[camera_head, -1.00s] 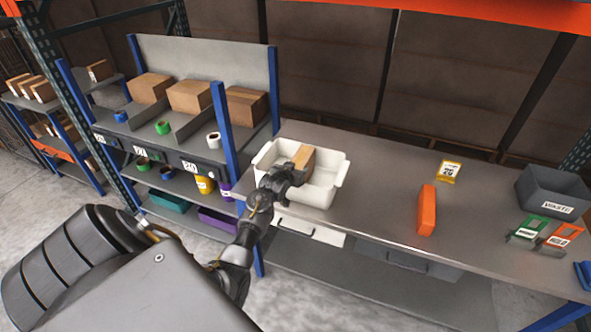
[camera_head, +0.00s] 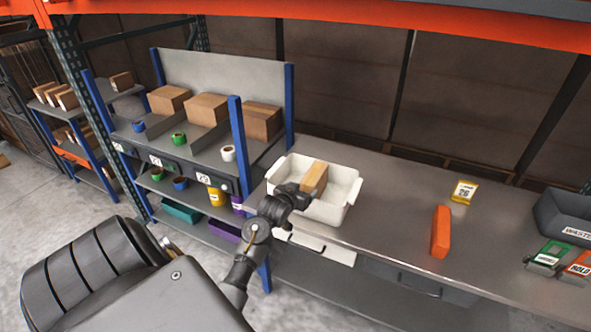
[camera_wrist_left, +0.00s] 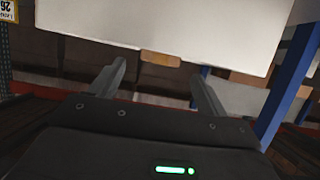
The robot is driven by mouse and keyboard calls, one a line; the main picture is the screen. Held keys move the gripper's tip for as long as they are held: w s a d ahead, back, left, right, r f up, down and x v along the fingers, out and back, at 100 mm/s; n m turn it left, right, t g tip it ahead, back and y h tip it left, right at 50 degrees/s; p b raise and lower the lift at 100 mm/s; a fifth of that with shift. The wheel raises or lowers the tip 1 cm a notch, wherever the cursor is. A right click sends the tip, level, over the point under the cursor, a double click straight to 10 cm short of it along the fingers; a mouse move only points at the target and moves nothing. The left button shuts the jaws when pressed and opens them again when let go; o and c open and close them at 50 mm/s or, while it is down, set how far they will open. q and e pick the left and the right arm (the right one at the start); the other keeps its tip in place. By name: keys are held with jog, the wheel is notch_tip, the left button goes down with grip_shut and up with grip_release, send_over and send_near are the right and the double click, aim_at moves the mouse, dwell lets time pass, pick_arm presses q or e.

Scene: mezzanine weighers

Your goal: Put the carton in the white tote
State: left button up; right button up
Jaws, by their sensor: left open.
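The brown carton (camera_head: 316,176) is inside the white tote (camera_head: 342,212) on the bench, its top showing above the near rim in the head view. My left gripper (camera_head: 303,189) is at the near side of the tote, close to the carton. In the left wrist view, which looks upside down, its two fingers (camera_wrist_left: 160,82) are spread with nothing between them. There the tote's pale wall (camera_wrist_left: 170,25) fills the top, and a small end of the carton (camera_wrist_left: 161,58) shows past its rim. The carton's lower part is hidden. My right gripper is not in view.
An orange box (camera_head: 440,232), a yellow labelled packet (camera_head: 464,191) and a grey waste bin (camera_head: 567,216) stand right of the tote. A blue post (camera_head: 238,140) and shelves with brown boxes (camera_head: 206,108) stand to the left.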

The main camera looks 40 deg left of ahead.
pick_arm(q)
jog(key=v, duration=0.5)
jog(key=s+d+f+m+g+h, duration=0.1)
jog(key=s+d+f+g, duration=0.2)
jog(key=f, duration=0.7)
jog(key=s+d+f+m+h, duration=0.1)
jog(key=s+d+f, duration=0.35)
jog(key=f, duration=0.65)
jog(key=s+d+f+g+h, duration=0.15)
jog(key=d+f, duration=0.25)
jog(key=f, duration=0.6)
jog(key=s+d+f+m+g, duration=0.15)
jog(key=s+d+f, duration=0.25)
jog(key=s+f, duration=0.5)
jog(key=s+d+f+m+g, duration=0.1)
jog(key=s+d+f+g, duration=0.35)
jog(key=s, duration=0.75)
jog(key=s+f+m, duration=0.1)
jog(key=s+f, duration=0.2)
jog(key=s, duration=0.5)
jog(key=s+f+g, duration=0.1)
jog(key=s+f, duration=0.2)
jog(key=s, duration=0.6)
jog(key=shift+d+f+m+h, duration=0.3)
jog(key=shift+d+m+h, duration=0.05)
jog(key=shift+d+h, duration=0.15)
